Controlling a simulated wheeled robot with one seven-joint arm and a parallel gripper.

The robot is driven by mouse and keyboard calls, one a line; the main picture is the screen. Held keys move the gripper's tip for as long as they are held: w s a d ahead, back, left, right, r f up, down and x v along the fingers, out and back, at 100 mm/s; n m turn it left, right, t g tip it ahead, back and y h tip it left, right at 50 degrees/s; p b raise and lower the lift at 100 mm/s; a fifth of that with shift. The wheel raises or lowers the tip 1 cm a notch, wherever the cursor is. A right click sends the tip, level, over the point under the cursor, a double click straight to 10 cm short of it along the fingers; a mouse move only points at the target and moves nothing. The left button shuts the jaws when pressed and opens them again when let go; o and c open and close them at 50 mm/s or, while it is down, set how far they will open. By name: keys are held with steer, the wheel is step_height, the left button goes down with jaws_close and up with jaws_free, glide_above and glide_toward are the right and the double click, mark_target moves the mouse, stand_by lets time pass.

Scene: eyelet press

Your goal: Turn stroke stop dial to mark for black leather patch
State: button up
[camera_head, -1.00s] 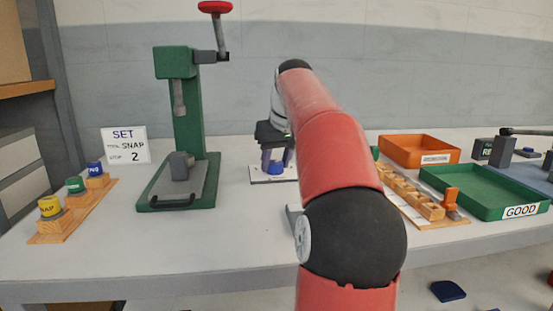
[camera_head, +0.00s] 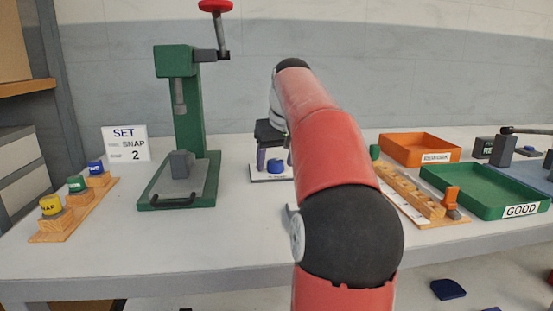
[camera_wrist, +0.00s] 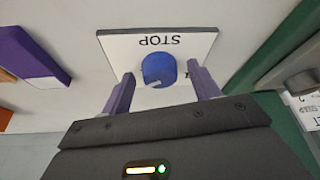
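The stroke stop dial is a round blue knob (camera_wrist: 158,68) on a white plate (camera_wrist: 118,46) marked STOP, upside down in the wrist view. A small pale mark shows on the knob's lower edge. The plate's numbers are mostly hidden by my fingers. In the head view the blue dial (camera_head: 275,166) sits on its plate right of the green press. My gripper (camera_wrist: 161,85) is open, with one purple finger on each side of the knob and visible gaps between. In the head view my gripper (camera_head: 276,160) is over the plate, partly behind my arm. No black leather patch can be made out.
A card (camera_head: 125,144) reads SET, SNAP, STOP 2. The green press (camera_head: 188,120) stands left of the dial. Colored tools (camera_head: 76,184) stand on a wooden rack at left. An orange tray (camera_head: 415,140), a green GOOD tray (camera_head: 490,208) and a wooden holder (camera_head: 410,192) lie right.

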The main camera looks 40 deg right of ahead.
steer(key=shift+r, duration=0.1)
steer(key=d+p+v, duration=0.1)
steer(key=v, duration=0.6)
steer(key=shift+a+r+p, duration=0.3)
steer(key=shift+a+p, duration=0.1)
steer(key=shift+a, duration=0.15)
steer(key=shift+s, duration=0.2)
